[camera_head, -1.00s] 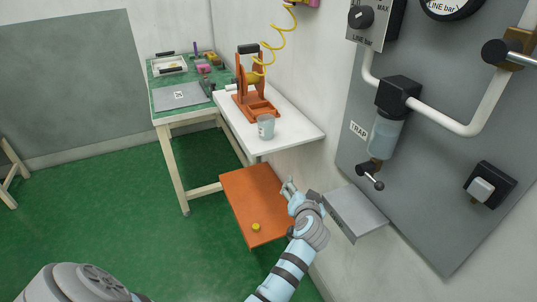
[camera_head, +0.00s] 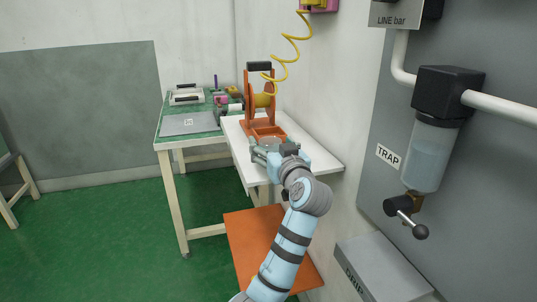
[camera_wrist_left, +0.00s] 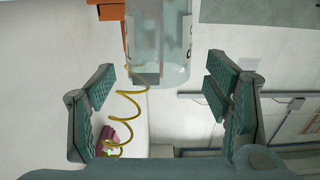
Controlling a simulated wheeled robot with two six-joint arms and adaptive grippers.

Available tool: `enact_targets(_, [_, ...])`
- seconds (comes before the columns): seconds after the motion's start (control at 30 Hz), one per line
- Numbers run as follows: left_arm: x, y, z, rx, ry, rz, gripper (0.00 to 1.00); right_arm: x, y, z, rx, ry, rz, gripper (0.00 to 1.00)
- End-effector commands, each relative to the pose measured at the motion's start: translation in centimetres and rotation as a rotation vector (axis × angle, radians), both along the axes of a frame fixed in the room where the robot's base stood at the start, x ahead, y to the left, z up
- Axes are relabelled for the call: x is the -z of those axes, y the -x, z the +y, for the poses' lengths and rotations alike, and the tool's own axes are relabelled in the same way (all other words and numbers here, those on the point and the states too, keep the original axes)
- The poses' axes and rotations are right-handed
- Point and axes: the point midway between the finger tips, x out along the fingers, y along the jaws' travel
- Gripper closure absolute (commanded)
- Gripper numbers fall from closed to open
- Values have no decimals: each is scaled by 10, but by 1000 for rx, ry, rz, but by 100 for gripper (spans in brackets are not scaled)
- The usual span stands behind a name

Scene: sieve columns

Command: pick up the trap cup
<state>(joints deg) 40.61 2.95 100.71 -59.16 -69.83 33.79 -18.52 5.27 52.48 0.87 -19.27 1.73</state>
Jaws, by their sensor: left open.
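The clear cup, which I take to be the trap cup (camera_wrist_left: 160,35), shows at the top of the left wrist view with dark markings on its side. In the head view it is mostly hidden behind my left gripper (camera_head: 268,148), over the white shelf (camera_head: 318,168). My left gripper is open. In the left wrist view its two fingers stand to either side of the cup's near end, with a gap on both sides. Neither finger visibly touches it. My right gripper is not in view.
An orange stand (camera_head: 246,100) is just behind the gripper on the shelf, with a yellow coiled hose (camera_head: 290,47) above. The wall panel (camera_head: 400,120) with a clear bowl (camera_head: 427,155) labelled TRAP is at right. An orange-brown surface (camera_head: 245,235) lies below.

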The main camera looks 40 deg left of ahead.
Motion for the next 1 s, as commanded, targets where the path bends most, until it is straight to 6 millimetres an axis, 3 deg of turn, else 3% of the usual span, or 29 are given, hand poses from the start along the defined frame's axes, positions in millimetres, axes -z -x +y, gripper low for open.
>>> enact_targets(0.1, [1,-6,13,4,-1,0,29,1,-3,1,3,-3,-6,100])
enact_targets(0.33, [1,-7,15,6,1,-1,29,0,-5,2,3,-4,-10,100])
enact_targets(0.6, [1,-7,15,6,1,1,72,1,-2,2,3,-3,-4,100])
enact_targets(1.0, [-7,-8,13,8,1,1,73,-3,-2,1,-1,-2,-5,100])
